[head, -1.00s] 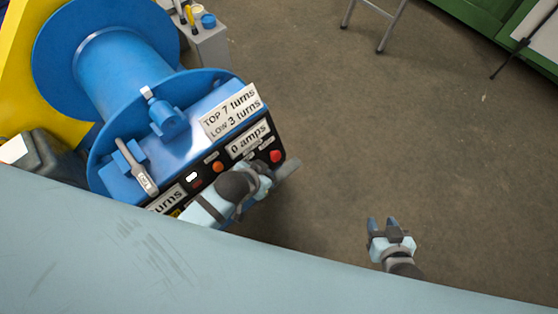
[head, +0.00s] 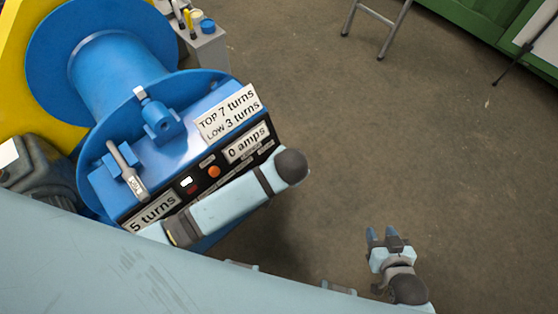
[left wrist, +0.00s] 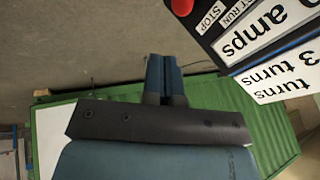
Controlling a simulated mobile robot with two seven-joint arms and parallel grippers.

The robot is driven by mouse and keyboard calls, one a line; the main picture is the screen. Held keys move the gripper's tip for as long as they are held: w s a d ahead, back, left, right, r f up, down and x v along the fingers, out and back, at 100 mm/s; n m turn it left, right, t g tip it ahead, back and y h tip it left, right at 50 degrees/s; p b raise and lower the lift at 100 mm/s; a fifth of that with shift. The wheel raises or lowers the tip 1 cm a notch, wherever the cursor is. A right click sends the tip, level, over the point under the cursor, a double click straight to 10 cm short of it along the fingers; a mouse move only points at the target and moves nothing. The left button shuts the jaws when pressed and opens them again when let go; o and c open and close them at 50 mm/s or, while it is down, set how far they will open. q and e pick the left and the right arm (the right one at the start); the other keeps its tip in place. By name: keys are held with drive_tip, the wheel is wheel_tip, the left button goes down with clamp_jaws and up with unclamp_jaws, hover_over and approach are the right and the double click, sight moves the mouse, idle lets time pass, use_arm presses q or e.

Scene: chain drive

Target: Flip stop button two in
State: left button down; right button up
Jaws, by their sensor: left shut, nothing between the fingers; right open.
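The blue winch's black control panel (head: 205,180) faces my left arm in the head view. An orange button (head: 213,171) shows on it. A red button (left wrist: 181,6) beside a STOP label shows at the top edge of the left wrist view, partly cut off; my left arm hides it in the head view. I cannot tell which is number two, or whether it is in. My left gripper (left wrist: 164,78) is shut and empty, apart from the red button in that picture; the head view hides it. My right gripper (head: 384,238) is open and empty over the floor.
The blue drum (head: 115,65) and a lever (head: 128,170) sit above the panel. Signs read 7 and 3 turns, 0 amps and 5 turns. A green container (left wrist: 100,135) is behind my left gripper. The floor (head: 350,120) on the right is mostly clear.

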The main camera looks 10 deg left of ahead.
use_arm(q)
drive_tip(key=a+x, duration=0.2)
drive_tip(key=x, duration=1)
drive_tip(key=shift+w+a, duration=0.2)
drive_tip(key=shift+w, duration=0.15)
